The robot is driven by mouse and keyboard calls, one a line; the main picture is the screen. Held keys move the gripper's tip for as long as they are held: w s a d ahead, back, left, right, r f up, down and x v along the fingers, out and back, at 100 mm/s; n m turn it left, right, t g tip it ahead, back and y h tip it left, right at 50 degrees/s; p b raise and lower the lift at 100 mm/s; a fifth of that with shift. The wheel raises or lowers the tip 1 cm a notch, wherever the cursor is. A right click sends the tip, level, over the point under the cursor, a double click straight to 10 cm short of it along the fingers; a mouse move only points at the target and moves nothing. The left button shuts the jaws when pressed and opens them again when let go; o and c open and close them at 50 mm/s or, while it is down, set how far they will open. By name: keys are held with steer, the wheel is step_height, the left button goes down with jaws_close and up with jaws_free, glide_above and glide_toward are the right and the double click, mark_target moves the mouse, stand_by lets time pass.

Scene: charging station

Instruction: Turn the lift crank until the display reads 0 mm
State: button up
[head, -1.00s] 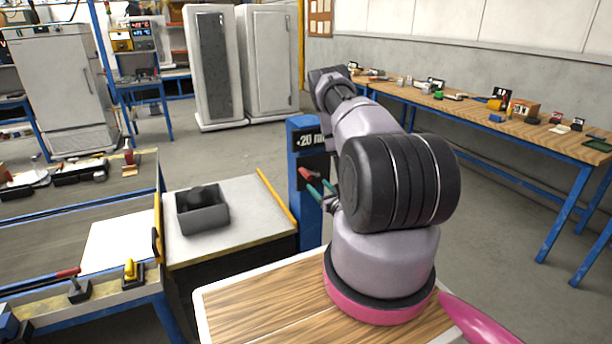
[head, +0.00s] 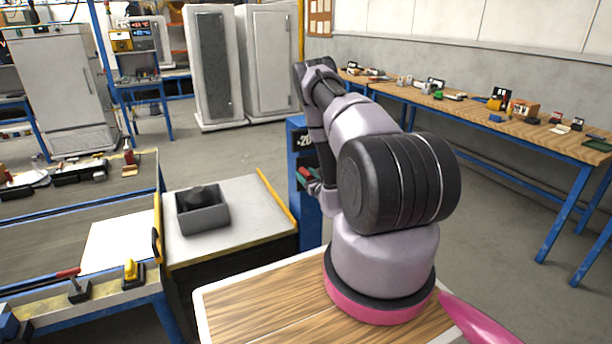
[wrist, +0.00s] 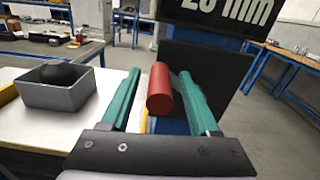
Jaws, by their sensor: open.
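The red crank handle (wrist: 160,88) points toward my wrist camera, in front of a dark plate (wrist: 205,75) on the lift post. My gripper (wrist: 160,74) has its two green fingers apart, one on each side of the handle, with gaps visible on both sides. The handle also shows small in the head view (head: 304,173), partly covered by my gripper. The display (wrist: 235,12) above reads "20 mm" in the wrist view, its top cut off. In the head view my arm covers part of the display (head: 304,140); a mark before the 20 may be a minus sign.
The blue lift post (head: 306,222) stands beside a pale-topped bench (head: 245,205). A grey open box (head: 203,216) with a dark round thing sits on that bench. A long wooden workbench (head: 470,112) with small items runs along the right wall. Open floor lies between.

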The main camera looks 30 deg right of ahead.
jaws_close()
stand_by(1.4)
